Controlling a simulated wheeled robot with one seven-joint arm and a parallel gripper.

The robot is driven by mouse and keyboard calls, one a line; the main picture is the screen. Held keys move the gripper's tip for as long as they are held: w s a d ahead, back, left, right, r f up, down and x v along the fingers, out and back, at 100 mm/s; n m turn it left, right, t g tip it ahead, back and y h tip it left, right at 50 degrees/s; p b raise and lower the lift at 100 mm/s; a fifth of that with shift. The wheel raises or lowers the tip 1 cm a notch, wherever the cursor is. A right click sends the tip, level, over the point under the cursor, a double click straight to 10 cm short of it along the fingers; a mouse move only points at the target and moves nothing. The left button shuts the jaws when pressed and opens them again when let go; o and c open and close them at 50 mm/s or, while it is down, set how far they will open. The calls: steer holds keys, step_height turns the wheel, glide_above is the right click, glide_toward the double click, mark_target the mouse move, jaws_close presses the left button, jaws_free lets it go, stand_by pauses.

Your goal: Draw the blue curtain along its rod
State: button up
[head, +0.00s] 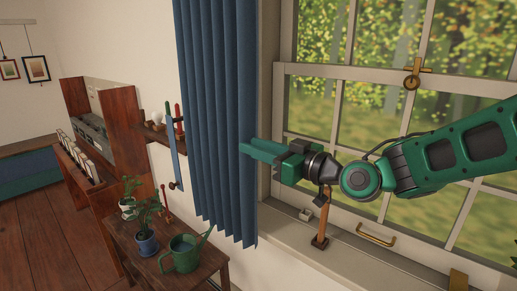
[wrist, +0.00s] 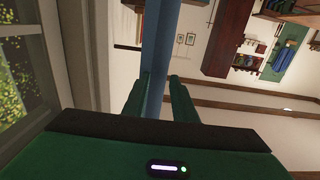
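The blue curtain (head: 215,110) hangs in folds at the left side of the window in the head view. Its upper end and its rod are out of view. My gripper (head: 246,150) reaches in from the right, with its fingertips at the curtain's right edge. In the wrist view, the curtain (wrist: 161,45) shows as a narrow edge-on blue strip running between the two fingers of my gripper (wrist: 160,76). The fingers stand apart on either side of the strip. I see no clear grip on the cloth.
The window (head: 340,110) with pale bars fills the right. A wooden-handled stand (head: 320,240) is on the sill (head: 295,240). Below left, a small table (head: 150,262) holds a green watering can (head: 184,254) and potted plants (head: 147,240). A wall shelf (head: 158,132) is left of the curtain.

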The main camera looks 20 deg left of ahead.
jaws_close()
steer(key=shift+w+d, duration=0.1)
stand_by(1.2)
